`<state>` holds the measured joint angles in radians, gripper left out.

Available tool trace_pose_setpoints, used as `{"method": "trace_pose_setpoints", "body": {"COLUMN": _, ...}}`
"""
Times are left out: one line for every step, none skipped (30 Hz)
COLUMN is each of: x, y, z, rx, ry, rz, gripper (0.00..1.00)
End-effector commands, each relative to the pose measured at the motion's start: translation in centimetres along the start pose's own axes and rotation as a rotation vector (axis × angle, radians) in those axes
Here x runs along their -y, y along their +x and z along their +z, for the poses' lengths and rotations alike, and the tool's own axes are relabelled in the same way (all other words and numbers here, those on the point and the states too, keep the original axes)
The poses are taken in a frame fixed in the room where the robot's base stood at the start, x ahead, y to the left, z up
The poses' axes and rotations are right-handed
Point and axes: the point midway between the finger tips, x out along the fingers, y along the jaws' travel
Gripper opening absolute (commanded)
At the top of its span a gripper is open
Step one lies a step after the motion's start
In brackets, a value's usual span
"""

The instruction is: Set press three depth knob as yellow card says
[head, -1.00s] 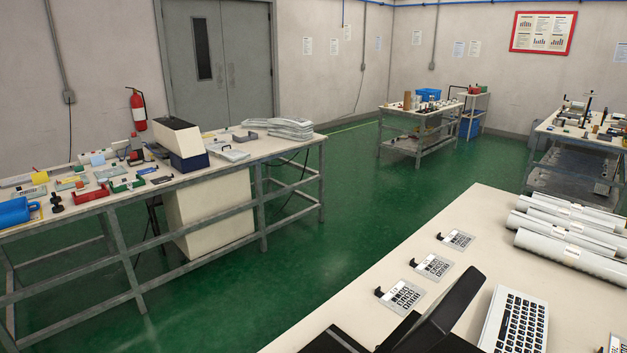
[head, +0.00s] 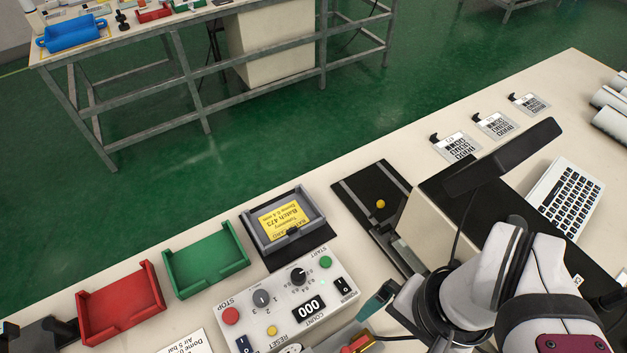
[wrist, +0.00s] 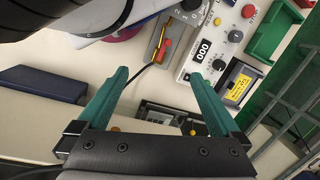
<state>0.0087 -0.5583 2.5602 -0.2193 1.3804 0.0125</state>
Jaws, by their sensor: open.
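A yellow card (head: 283,218) stands in a grey holder (head: 254,240) at mid-picture in the head view. It reads upside down as batch 473, with a smaller dome line in mm. It also shows in the wrist view (wrist: 240,86). Below it is a pale control box (head: 287,318) with a black knob (head: 299,277), a grey knob (head: 262,299) and a 000 display (head: 309,305). The knob labels are too small to read. In the wrist view the black knob (wrist: 219,64) lies right of my gripper (wrist: 158,75), which is open, empty and apart from the box.
The box has a red stop button (head: 230,316), green start button (head: 326,262) and yellow reset button (head: 271,330). Green (head: 206,262) and red (head: 120,303) trays stand left. A black plate with a yellow ball (head: 381,203) lies right.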

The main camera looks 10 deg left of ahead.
Motion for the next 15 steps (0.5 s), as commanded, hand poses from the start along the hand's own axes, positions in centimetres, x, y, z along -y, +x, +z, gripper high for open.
{"method": "trace_pose_setpoints", "body": {"x": 0.0, "y": 0.0, "z": 0.0, "rx": 0.0, "ry": 0.0, "rz": 0.0, "gripper": 1.0}}
{"method": "trace_pose_setpoints", "body": {"x": 0.0, "y": 0.0, "z": 0.0, "rx": 0.0, "ry": 0.0, "rz": 0.0, "gripper": 1.0}}
{"method": "trace_pose_setpoints", "body": {"x": 0.0, "y": 0.0, "z": 0.0, "rx": 0.0, "ry": 0.0, "rz": 0.0, "gripper": 1.0}}
{"method": "trace_pose_setpoints", "body": {"x": 0.0, "y": 0.0, "z": 0.0, "rx": 0.0, "ry": 0.0, "rz": 0.0, "gripper": 1.0}}
{"method": "trace_pose_setpoints", "body": {"x": 0.0, "y": 0.0, "z": 0.0, "rx": 0.0, "ry": 0.0, "rz": 0.0, "gripper": 1.0}}
{"method": "trace_pose_setpoints", "body": {"x": 0.0, "y": 0.0, "z": 0.0, "rx": 0.0, "ry": 0.0, "rz": 0.0, "gripper": 1.0}}
{"method": "trace_pose_setpoints", "body": {"x": 0.0, "y": 0.0, "z": 0.0, "rx": 0.0, "ry": -0.002, "rz": 0.0, "gripper": 0.95}}
{"method": "trace_pose_setpoints", "body": {"x": 0.2, "y": -0.1, "z": -0.1, "rx": 0.001, "ry": -0.021, "rz": 0.002, "gripper": 0.89}}
{"method": "trace_pose_setpoints", "body": {"x": 0.8, "y": -0.3, "z": -0.6, "rx": 0.006, "ry": -0.098, "rz": 0.01, "gripper": 0.82}}
{"method": "trace_pose_setpoints", "body": {"x": 1.7, "y": -0.5, "z": -1.2, "rx": 0.011, "ry": -0.198, "rz": 0.02, "gripper": 0.77}}
{"method": "trace_pose_setpoints", "body": {"x": 3.0, "y": -0.7, "z": -1.9, "rx": 0.018, "ry": -0.329, "rz": 0.032, "gripper": 0.71}}
{"method": "trace_pose_setpoints", "body": {"x": 5.2, "y": -0.8, "z": -3.0, "rx": 0.029, "ry": -0.542, "rz": 0.051, "gripper": 0.68}}
{"method": "trace_pose_setpoints", "body": {"x": 7.1, "y": -0.7, "z": -3.6, "rx": 0.038, "ry": -0.711, "rz": 0.065, "gripper": 0.68}}
{"method": "trace_pose_setpoints", "body": {"x": 9.0, "y": -0.4, "z": -4.2, "rx": 0.046, "ry": -0.875, "rz": 0.078, "gripper": 0.68}}
{"method": "trace_pose_setpoints", "body": {"x": 11.6, "y": 0.1, "z": -4.5, "rx": 0.058, "ry": -1.082, "rz": 0.092, "gripper": 0.68}}
